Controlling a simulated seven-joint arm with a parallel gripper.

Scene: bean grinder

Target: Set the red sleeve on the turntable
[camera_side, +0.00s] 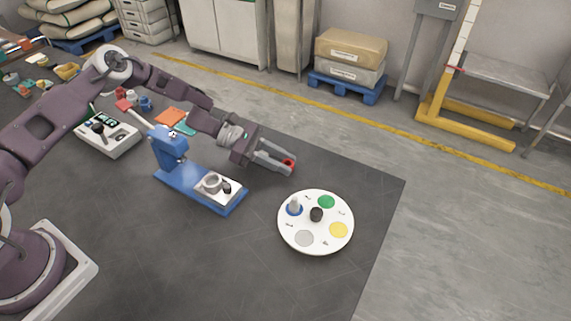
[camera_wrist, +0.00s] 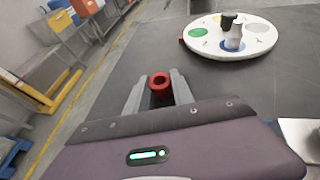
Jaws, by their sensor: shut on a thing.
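The red sleeve (camera_wrist: 160,84) is a short red ring with an open bore. My gripper (camera_side: 282,166) is shut on it and holds it between the fingertips. In the side view the sleeve (camera_side: 289,163) is off the turntable, just beyond its upper left edge. The white round turntable (camera_side: 323,242) lies on the dark mat. It carries a green, a yellow, a grey and a blue spot, and a dark knob (camera_side: 316,214) at its centre. A grey-white cylinder (camera_side: 295,203) stands on the blue spot. In the wrist view the turntable (camera_wrist: 262,48) is ahead and to the right.
A blue stand (camera_side: 171,152) on a blue base (camera_side: 218,204) with a metal fixture is left of the turntable. A grey box with controls (camera_side: 107,139) and small coloured parts lie farther left. The mat right of the turntable is clear.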

